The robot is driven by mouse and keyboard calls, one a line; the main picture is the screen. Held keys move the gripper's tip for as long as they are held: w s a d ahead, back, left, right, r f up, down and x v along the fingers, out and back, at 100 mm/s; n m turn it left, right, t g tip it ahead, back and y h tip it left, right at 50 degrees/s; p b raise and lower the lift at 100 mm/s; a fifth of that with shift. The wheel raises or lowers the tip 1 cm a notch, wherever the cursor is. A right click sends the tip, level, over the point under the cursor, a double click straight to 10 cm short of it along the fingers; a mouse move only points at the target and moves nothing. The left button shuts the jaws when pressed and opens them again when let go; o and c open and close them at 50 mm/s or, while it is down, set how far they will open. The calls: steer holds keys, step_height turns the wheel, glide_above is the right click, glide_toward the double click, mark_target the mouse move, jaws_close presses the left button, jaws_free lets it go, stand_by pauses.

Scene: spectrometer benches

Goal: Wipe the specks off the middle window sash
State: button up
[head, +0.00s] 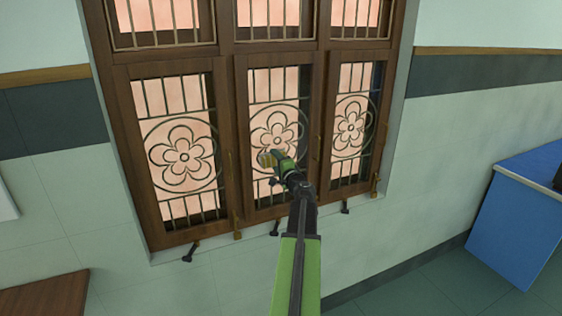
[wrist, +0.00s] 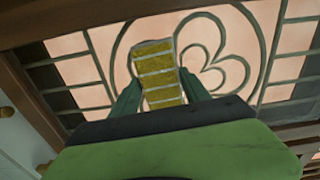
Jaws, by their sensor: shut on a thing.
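The middle window sash (head: 237,130) is a brown wooden frame with a metal flower grille over a pinkish pane, between two similar sashes. My gripper (head: 268,161) is in front of its lower half, near the flower. In the wrist view my gripper (wrist: 158,92) is shut on a yellow, pale-striped block (wrist: 155,62), perhaps a sponge or cloth. The block lies in front of the flower grille (wrist: 215,55); I cannot tell whether it touches the sash. I cannot make out any specks on the sash; my arm and gripper hide part of it.
The left sash (head: 180,150) and right sash (head: 352,125) flank the middle one. Dark latches (head: 191,251) stick out along the sill. A blue cabinet (head: 515,225) stands at the right and a brown tabletop (head: 45,295) at the lower left. Floor shows between them.

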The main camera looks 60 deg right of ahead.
mark_target(268, 159)
steer(key=shift+a, duration=0.1)
steer(key=shift+w+a, duration=1.05)
steer(key=shift+a, duration=0.25)
steer(key=shift+r+p, duration=0.9)
steer(key=shift+d+f, duration=0.1)
steer(key=shift+s+d, duration=1.1)
steer(key=shift+d, duration=0.3)
steer(key=shift+s+d, duration=0.7)
steer(key=shift+d, duration=0.25)
steer(key=shift+s+d, duration=0.7)
steer(key=shift+d, duration=0.3)
steer(key=shift+s+d, duration=0.7)
steer(key=shift+d, duration=0.25)
steer(key=shift+s+a, duration=0.1)
steer(key=shift+v, duration=2.85)
